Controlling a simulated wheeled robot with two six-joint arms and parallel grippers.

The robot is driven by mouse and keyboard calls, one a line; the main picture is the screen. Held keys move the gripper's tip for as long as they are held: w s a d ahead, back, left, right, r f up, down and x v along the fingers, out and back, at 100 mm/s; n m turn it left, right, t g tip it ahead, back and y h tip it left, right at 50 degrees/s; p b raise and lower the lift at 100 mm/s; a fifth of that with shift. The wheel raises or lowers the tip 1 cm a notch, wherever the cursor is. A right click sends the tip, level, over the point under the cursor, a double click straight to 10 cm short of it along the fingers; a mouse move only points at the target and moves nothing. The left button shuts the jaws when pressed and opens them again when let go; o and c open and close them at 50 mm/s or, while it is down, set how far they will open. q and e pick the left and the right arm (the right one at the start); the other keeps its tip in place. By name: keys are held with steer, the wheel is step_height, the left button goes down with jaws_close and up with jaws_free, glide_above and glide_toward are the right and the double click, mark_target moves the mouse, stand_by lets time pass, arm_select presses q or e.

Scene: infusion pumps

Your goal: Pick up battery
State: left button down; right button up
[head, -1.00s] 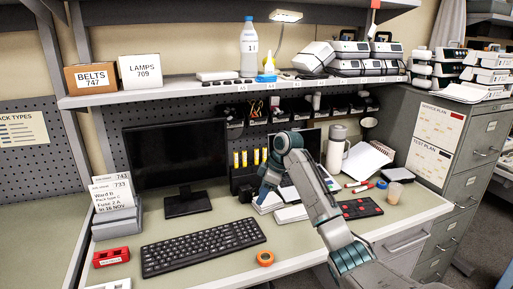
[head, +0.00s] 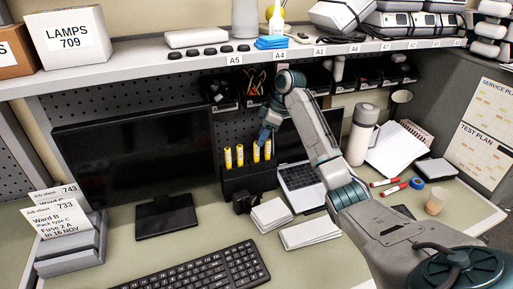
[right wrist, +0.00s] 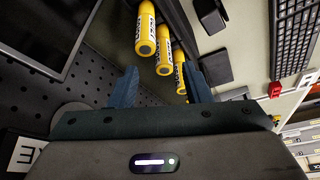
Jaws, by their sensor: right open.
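Several yellow batteries (head: 240,156) stand upright in a row in a black holder (head: 248,179) against the pegboard, right of the monitor. They also show in the right wrist view (right wrist: 147,30) as yellow cylinders with dark bands and grey ends. My right gripper (head: 264,137) is by the tops of the right-hand batteries. In the right wrist view its two blue fingers (right wrist: 161,72) are open and apart, with batteries showing beyond and between them. Nothing is held. Whether a finger touches a battery I cannot tell. My left gripper is not in view.
The shelf edge (head: 330,52) with small bins below it lies above my arm. A dark monitor (head: 130,150) stands left. White boxes (head: 271,215), a small laptop-like device (head: 301,185), a flask (head: 362,135) and the keyboard (head: 200,272) occupy the desk.

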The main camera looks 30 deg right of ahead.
mark_target(255, 150)
steer(key=p+x, duration=0.1)
steer(key=x, duration=0.2)
steer(key=p+x, duration=0.2)
steer(key=x, duration=0.1)
steer(key=shift+a+f, duration=0.1)
steer(key=shift+a, duration=0.2)
steer(key=shift+f, duration=0.35)
steer(key=shift+a+r, duration=0.1)
steer(key=shift+c, duration=0.2)
jaws_close()
